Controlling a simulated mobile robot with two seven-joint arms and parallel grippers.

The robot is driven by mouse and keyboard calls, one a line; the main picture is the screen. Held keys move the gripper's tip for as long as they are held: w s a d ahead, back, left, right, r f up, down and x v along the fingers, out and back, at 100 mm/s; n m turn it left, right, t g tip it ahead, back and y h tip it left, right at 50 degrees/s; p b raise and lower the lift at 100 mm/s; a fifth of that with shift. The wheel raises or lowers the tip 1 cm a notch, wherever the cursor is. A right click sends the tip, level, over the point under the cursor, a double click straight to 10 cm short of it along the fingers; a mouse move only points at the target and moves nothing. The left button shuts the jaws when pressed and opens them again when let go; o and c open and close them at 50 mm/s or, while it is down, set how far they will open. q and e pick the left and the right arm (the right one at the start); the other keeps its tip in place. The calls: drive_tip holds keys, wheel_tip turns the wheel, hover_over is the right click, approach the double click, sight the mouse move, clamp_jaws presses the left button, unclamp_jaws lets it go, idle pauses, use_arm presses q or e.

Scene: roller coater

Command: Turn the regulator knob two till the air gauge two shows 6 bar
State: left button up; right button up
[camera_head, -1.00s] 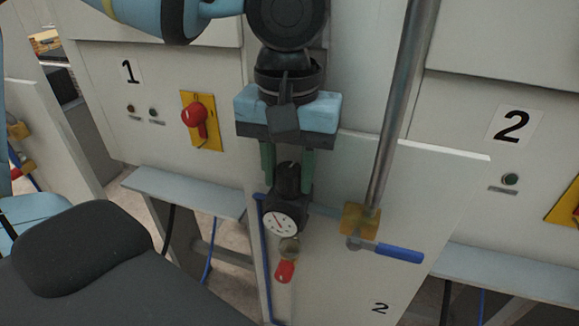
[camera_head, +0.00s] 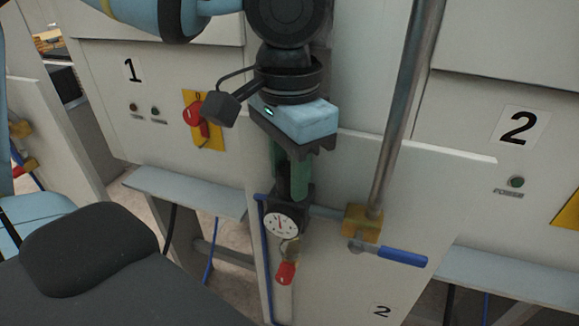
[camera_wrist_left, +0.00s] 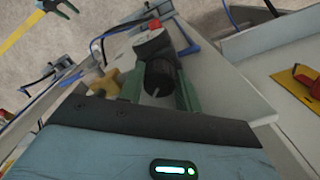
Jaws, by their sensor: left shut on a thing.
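My left gripper (camera_head: 289,182) points down, its green fingers shut on the black regulator knob two, which is mostly hidden in the head view. In the left wrist view the knob (camera_wrist_left: 160,78) is a dark cylinder between the fingers. The round white air gauge two (camera_head: 281,223) sits just below the gripper and faces the head camera. Its red needle points roughly up. The figures on the dial are too small to read. The right gripper is not in view.
Right of the regulator are a yellow valve block (camera_head: 362,222) with a blue handle (camera_head: 402,257) and a steel pipe (camera_head: 409,110). A red-tipped fitting (camera_head: 286,273) hangs below the gauge. A red switch on a yellow plate (camera_head: 207,128) is at left.

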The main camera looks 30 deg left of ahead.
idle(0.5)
use_arm(q)
drive_tip(key=o, duration=0.8)
drive_tip(key=shift+o, duration=0.8)
drive_tip(key=shift+s, duration=0.1)
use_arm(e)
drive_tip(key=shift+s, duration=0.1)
use_arm(q)
drive_tip(key=shift+r, duration=0.1)
